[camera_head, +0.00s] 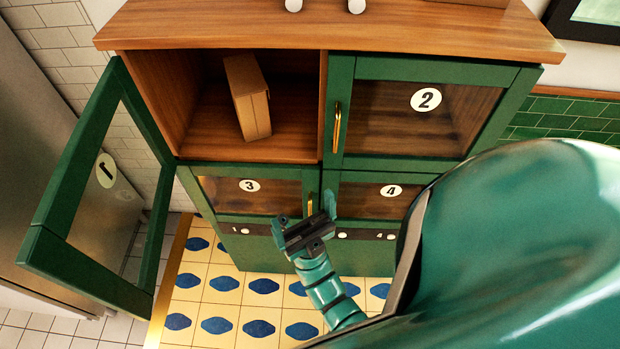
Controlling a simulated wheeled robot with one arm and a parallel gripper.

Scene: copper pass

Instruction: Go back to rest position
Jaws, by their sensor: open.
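My gripper (306,222) is open and empty. It is in front of the lower part of the green wooden cabinet (330,30), near the gap between doors 3 and 4. I cannot tell whether it touches the cabinet. My green arm reaches up to it from the lower right. Door 1 (52,190) stands wide open to the left. A brown cardboard box (248,98) stands tilted in the picture inside the open upper left compartment (290,140).
Door 2 (338,120), door 3 (210,185) and door 4 (380,176) are shut. A grey metal surface (35,140) stands at the left. The yellow and blue tiled floor (225,310) in front of the cabinet looks clear.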

